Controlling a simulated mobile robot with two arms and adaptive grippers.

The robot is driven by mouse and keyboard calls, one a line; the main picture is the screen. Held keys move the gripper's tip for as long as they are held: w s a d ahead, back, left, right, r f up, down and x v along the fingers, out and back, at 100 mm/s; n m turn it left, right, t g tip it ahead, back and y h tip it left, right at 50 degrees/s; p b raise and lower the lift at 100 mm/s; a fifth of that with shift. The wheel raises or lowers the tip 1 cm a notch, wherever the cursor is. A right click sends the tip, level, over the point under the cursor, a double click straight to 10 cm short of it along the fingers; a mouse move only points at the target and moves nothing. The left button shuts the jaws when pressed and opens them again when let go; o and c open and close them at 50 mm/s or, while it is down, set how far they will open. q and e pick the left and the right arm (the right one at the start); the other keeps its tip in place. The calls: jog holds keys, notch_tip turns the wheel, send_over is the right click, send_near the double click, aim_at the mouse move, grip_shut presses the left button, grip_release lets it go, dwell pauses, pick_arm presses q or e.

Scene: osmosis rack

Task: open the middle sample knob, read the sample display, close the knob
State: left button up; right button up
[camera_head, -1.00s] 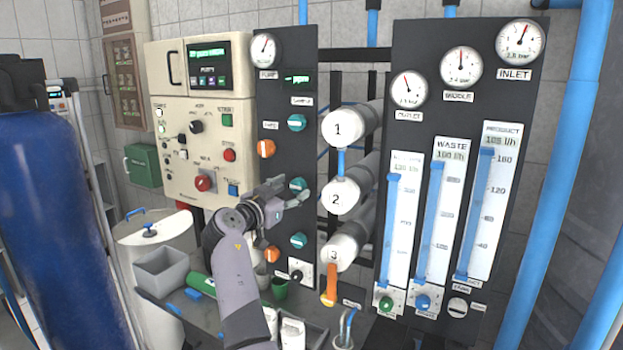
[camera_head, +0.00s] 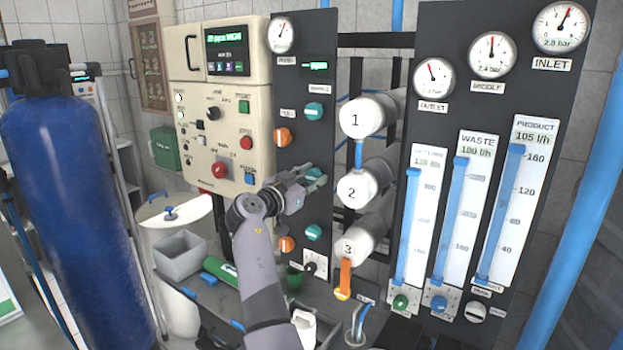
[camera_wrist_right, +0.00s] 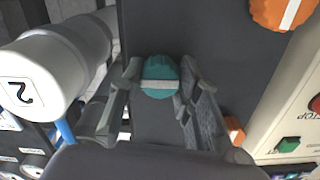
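The middle sample knob (camera_head: 317,174) is teal with a white bar, on the dark panel between two other teal knobs. My right gripper (camera_head: 305,184) is at it, partly covering it. In the right wrist view, the knob (camera_wrist_right: 160,78) lies between the two fingertips of the gripper (camera_wrist_right: 159,84), one finger close on each side. The fingers look open around it; firm contact is not clear. The knob's bar runs across the gap between the fingers. The sample display (camera_head: 314,66) shows small green characters, too small to read. My left gripper is not in view.
An orange knob (camera_head: 283,136) and the upper teal knob (camera_head: 314,111) are above; the lower teal knob (camera_head: 313,232) is below. White-capped cylinders (camera_head: 352,190) stand right of the panel. A cream control cabinet (camera_head: 221,120) is to the left. A grey bin (camera_head: 181,256) is below left.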

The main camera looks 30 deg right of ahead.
jog(key=c, duration=0.5)
jog(key=shift+c, duration=0.3)
